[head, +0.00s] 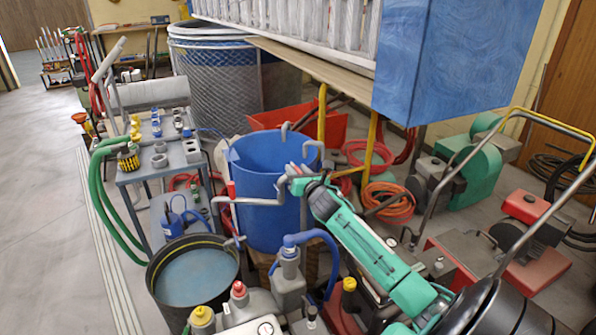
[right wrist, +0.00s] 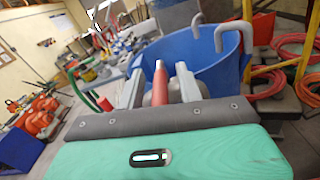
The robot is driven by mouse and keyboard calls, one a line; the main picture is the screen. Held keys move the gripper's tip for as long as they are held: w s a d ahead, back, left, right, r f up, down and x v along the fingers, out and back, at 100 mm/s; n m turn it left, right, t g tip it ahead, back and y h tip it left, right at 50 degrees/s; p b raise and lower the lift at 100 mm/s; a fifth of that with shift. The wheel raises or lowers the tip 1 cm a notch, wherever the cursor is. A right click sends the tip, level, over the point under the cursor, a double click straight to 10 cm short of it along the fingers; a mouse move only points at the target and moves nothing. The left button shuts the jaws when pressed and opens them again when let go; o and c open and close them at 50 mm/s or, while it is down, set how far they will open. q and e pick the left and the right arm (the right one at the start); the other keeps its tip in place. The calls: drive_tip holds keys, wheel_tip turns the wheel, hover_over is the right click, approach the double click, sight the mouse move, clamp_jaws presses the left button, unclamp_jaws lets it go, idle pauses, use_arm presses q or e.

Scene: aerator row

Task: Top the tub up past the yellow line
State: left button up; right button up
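A black tub (head: 160,301) stands at the front, holding bluish-grey liquid (head: 196,275); a thin yellow line runs around inside near its rim, above the liquid. A blue barrel (head: 262,180) stands behind it and shows in the right wrist view (right wrist: 205,58). A grey pipe with a red handle (head: 231,189) runs along its front and down towards the tub. My right gripper (head: 292,172) is at the barrel's front right. In the right wrist view its two fingers stand apart, with a red bar (right wrist: 160,84) between them; I cannot tell whether they touch it. My left gripper is out of view.
A grey bench (head: 180,160) with small parts stands left of the barrel. Grey bottles and cans (head: 240,305) crowd the front, right of the tub. A large blue tank (head: 450,60) overhangs at the back right. Open floor (head: 55,220) lies left.

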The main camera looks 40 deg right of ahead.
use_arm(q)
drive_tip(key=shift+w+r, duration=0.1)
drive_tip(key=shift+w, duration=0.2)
use_arm(e)
drive_tip(key=shift+c, duration=0.3)
